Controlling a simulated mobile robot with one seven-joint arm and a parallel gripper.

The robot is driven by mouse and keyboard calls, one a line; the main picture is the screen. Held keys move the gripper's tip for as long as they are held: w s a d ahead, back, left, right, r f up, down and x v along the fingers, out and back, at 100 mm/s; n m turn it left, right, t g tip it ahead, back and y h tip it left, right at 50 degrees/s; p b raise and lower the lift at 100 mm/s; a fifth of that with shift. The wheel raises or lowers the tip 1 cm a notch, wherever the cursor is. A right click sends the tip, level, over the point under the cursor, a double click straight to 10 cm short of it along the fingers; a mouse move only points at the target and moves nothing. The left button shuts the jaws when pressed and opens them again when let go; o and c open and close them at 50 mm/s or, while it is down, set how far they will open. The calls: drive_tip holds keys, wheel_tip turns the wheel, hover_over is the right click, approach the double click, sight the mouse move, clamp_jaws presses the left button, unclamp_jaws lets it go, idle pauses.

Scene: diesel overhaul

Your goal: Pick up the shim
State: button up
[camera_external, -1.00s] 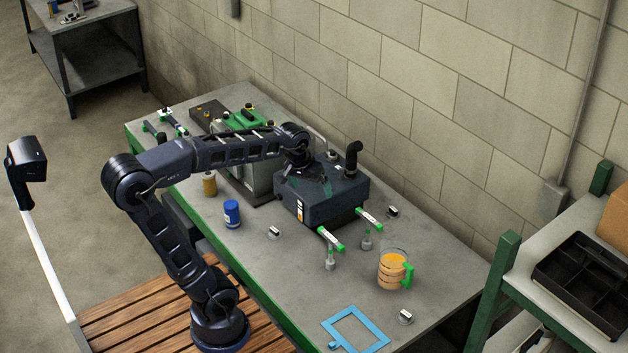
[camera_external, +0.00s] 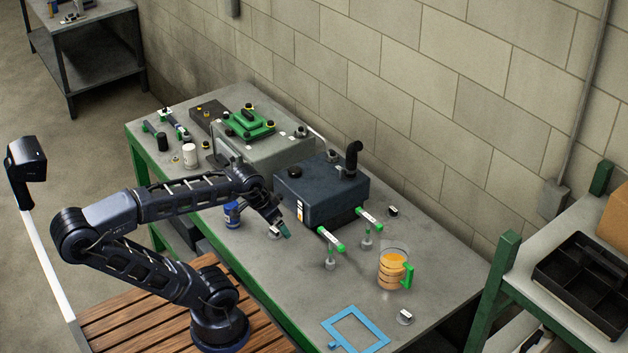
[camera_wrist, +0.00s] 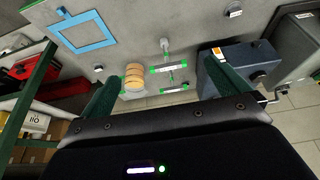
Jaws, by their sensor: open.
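I cannot tell with certainty which piece is the shim. A thin flat blue square frame with a small tab (camera_external: 384,346) lies on the bench near its front right corner. It also shows at the upper left of the wrist view (camera_wrist: 82,45). My gripper (camera_external: 284,232) is above the bench in front of the dark box, well left of the blue frame. In the wrist view my gripper (camera_wrist: 160,90) has its two green fingers wide apart, with nothing held between them. A small black-and-white piece (camera_external: 273,233) is close beside the gripper, partly hidden by it.
The dark box (camera_external: 318,190) with a black pipe stands behind the gripper. Green-ended bars (camera_external: 331,240) and an amber jug (camera_external: 393,268) stand to the right. A blue can (camera_external: 231,218) is partly hidden by my arm. The front middle of the bench is clear.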

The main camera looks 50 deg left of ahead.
drive_tip(key=c, duration=1.3)
